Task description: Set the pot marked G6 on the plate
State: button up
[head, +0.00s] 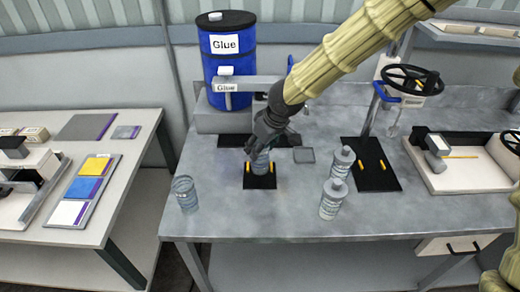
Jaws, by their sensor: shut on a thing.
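My gripper (260,150) reaches down from the upper right and is shut on a grey-blue pot (261,168). The fingers hide the top of this pot. The pot is upright over a small black plate (261,184) with yellow marks at both sides. I cannot tell whether its base touches the plate. A similar pot (185,196) stands at the table's left front. Two more pots, a rear one (343,161) and a front one (332,200), stand to the right of my gripper. No marking such as G6 is readable on any pot.
A blue glue drum (228,75) and a glue dispenser (228,88) stand behind my gripper. A longer black mat (374,166) with yellow marks lies right of the pots. The grey table's (250,220) front middle is clear.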

notch_tip(320, 180, down, 2)
jog(key=shift+a+f, duration=0.1)
jog(key=shift+f, duration=0.05)
jog(key=shift+f, duration=0.15)
jog(key=o, duration=1.4)
jog(key=shift+c, duration=0.2)
jog(key=b+v, duration=0.1)
jog(key=v, duration=1.1)
